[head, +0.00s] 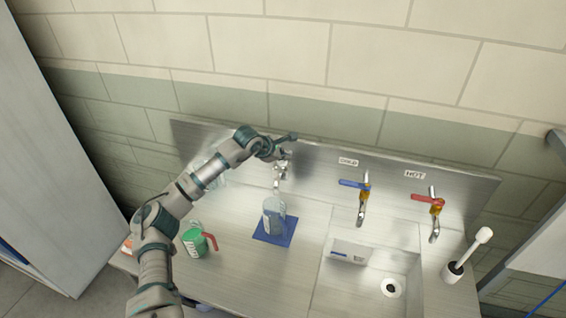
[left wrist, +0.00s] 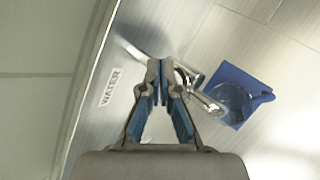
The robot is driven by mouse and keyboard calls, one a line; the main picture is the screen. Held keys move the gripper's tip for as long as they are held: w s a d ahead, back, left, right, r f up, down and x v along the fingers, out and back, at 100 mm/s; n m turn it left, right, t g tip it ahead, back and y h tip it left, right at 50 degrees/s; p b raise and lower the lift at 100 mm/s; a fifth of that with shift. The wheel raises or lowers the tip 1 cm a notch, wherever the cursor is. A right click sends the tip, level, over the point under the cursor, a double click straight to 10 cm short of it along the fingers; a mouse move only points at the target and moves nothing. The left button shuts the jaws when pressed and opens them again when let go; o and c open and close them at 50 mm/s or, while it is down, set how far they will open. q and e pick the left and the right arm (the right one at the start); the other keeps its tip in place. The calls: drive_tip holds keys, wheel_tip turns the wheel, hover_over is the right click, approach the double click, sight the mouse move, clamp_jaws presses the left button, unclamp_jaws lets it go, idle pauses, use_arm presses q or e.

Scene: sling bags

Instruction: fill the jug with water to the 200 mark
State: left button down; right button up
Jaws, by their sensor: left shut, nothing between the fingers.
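A clear jug (head: 274,213) stands on a blue mat (head: 273,238) on the steel counter, below a chrome tap (head: 278,172). In the left wrist view the jug (left wrist: 232,104) sits on the mat (left wrist: 240,77), with the tap spout (left wrist: 208,104) reaching towards it. The jug's marks and water level are too small to read. My left gripper (head: 284,155) is at the tap's top. In the left wrist view its fingertips (left wrist: 160,68) are shut and empty, in front of the tap's lever (left wrist: 132,48); contact is unclear. My right gripper is not in view.
A WATER label (left wrist: 110,87) is on the back panel. A green container with a red handle (head: 196,241) stands left of the mat. A blue-handled cold tap (head: 362,193) and red-handled hot tap (head: 434,207) stand by the sink (head: 391,268). A white brush (head: 468,255) stands at right.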

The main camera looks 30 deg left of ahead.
use_arm(q)
drive_tip(key=shift+a, duration=0.15)
drive_tip(key=shift+a+f, duration=0.15)
drive_tip(key=shift+a, duration=0.2)
drive_tip(key=shift+d+f, duration=0.15)
drive_tip(key=shift+d, duration=0.05)
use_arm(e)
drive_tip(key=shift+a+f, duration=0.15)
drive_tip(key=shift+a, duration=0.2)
use_arm(q)
drive_tip(key=shift+d+f, duration=0.1)
drive_tip(key=shift+f+b, duration=0.3)
drive_tip(key=shift+b, duration=0.1)
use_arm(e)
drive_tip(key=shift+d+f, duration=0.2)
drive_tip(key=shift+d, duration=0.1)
use_arm(q)
drive_tip(key=shift+r, duration=0.15)
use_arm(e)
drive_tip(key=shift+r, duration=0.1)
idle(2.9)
use_arm(q)
drive_tip(key=shift+a+r+p, duration=0.5)
drive_tip(key=shift+r+p, duration=0.25)
drive_tip(key=shift+r, duration=0.1)
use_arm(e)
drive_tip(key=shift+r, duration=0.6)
